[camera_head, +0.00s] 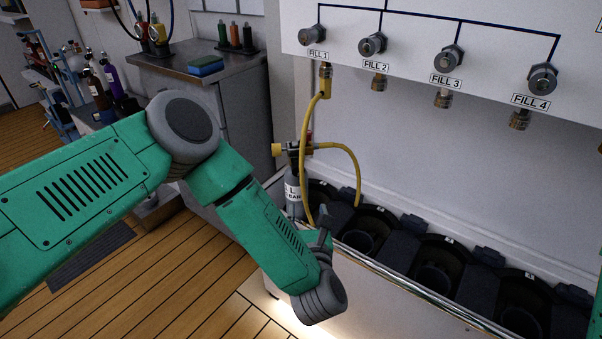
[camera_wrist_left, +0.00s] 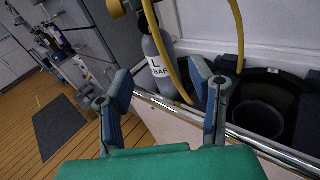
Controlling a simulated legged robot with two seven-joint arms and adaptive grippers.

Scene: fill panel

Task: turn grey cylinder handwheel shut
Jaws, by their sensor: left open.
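The grey cylinder (camera_head: 294,196) stands upright at the left end of the filling trough, partly hidden by my left arm. Its dark valve (camera_head: 293,154) has a yellow knob (camera_head: 277,150) on its left side, which looks like the handwheel. In the left wrist view the grey cylinder (camera_wrist_left: 163,62) shows beyond the fingers, and the yellow knob (camera_wrist_left: 116,8) is cut by the top edge. My left gripper (camera_wrist_left: 165,84) is open and empty, below and in front of the cylinder. In the head view my left gripper (camera_head: 322,228) is mostly hidden behind its wrist. My right gripper is not in view.
A yellow hose (camera_head: 311,135) runs from the FILL 1 outlet and loops by the valve. The white panel (camera_head: 420,30) carries several knobs. Empty dark holders (camera_head: 440,255) lie right of the cylinder, behind a metal rail (camera_head: 420,292). A workbench (camera_head: 190,66) stands behind left.

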